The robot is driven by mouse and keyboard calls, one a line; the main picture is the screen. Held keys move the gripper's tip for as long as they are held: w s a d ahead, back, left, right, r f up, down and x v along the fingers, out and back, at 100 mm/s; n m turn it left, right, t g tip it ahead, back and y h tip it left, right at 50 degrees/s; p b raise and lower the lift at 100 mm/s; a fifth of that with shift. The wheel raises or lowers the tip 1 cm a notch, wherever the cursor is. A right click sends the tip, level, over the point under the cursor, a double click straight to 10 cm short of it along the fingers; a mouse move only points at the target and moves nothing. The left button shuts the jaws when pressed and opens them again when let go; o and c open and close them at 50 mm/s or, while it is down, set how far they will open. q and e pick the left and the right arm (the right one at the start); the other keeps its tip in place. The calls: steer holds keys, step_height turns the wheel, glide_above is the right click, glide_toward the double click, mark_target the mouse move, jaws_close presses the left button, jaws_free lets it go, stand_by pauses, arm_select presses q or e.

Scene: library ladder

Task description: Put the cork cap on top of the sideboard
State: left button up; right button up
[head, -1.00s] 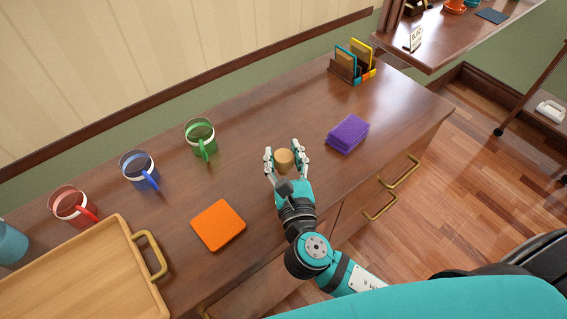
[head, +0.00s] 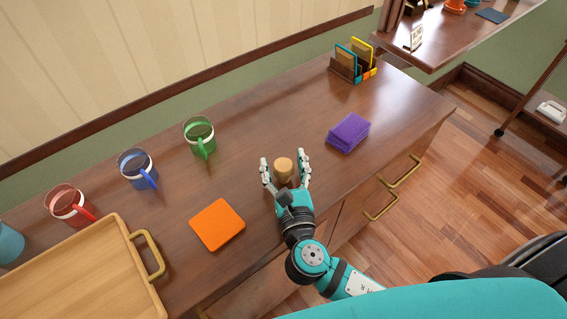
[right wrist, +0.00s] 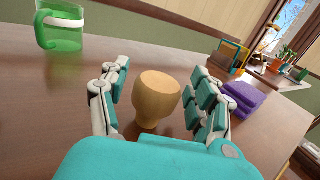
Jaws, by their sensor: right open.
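The tan cork cap (head: 284,167) stands upright on the top of the dark wooden sideboard (head: 262,115), between the green mug and the purple cloth stack. My right gripper (head: 285,165) is open, with one finger on each side of the cap. In the right wrist view the cap (right wrist: 157,97) stands between the spread fingers (right wrist: 160,100), with gaps visible on both sides. Its lower part is partly hidden by the gripper's palm. My left gripper is not in view.
An orange square (head: 217,224) lies left of my right gripper. Purple folded cloths (head: 348,133) lie to the right. Green (head: 200,138), blue (head: 138,169) and red (head: 70,205) mugs stand along the back left, near a wooden tray (head: 80,275). A card organizer (head: 353,62) stands far right.

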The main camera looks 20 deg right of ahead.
steer(key=shift+r, duration=0.1)
steer(key=s, duration=0.3)
steer(key=s+a+b, duration=0.1)
steer(key=s, duration=0.7)
steer(key=shift+a, duration=0.2)
steer(key=shift+s, duration=0.4)
steer(key=shift+r, duration=0.15)
